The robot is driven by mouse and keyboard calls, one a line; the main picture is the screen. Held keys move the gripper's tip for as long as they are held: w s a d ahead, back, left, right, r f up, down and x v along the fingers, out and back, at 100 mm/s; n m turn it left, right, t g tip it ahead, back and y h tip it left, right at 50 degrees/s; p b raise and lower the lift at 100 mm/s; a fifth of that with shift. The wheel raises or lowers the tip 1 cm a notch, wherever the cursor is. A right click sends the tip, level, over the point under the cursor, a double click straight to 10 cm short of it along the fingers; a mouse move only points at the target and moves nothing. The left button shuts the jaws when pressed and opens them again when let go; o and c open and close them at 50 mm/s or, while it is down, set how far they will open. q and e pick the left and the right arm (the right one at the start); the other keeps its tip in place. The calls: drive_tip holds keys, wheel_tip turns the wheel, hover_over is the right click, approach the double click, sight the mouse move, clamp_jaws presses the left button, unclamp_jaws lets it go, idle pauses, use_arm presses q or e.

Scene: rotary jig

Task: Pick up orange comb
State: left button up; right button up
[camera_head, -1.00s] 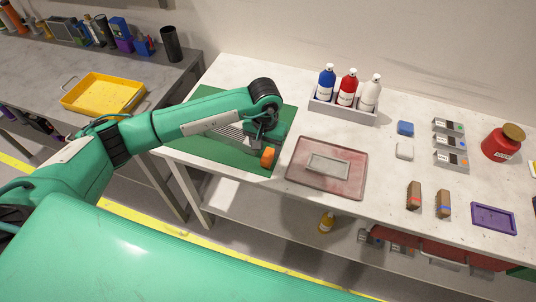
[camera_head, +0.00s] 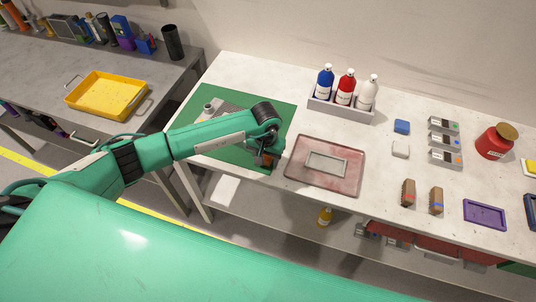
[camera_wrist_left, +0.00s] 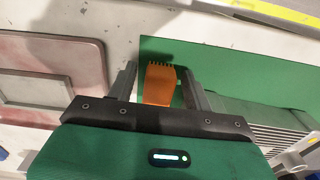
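The orange comb (camera_wrist_left: 158,84) lies on the green mat (camera_wrist_left: 215,58) in the left wrist view, near the mat's edge, with dark teeth at its far end. My left gripper (camera_wrist_left: 160,82) is open, with one finger on each side of the comb and a gap on both sides. In the head view the left gripper (camera_head: 266,158) is over the mat's right part and mostly covers the comb (camera_head: 268,160). My right gripper is in neither view.
A grey ribbed block (camera_wrist_left: 262,125) is close beside the right finger in the wrist view. A reddish tray (camera_head: 349,187) lies right of the mat. Bottles in a grey holder (camera_head: 340,110) stand behind.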

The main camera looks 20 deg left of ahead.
sight(266, 157)
use_arm(q)
drive_tip(key=c, duration=0.9)
drive_tip(key=shift+o, duration=0.2)
drive_tip(key=shift+r, duration=0.55)
wheel_tip(266, 157, up, 19)
drive_tip(key=b, duration=0.6)
drive_tip(key=shift+o, duration=1)
drive_tip(key=shift+f, duration=0.1)
drive_tip(key=shift+c, duration=0.6)
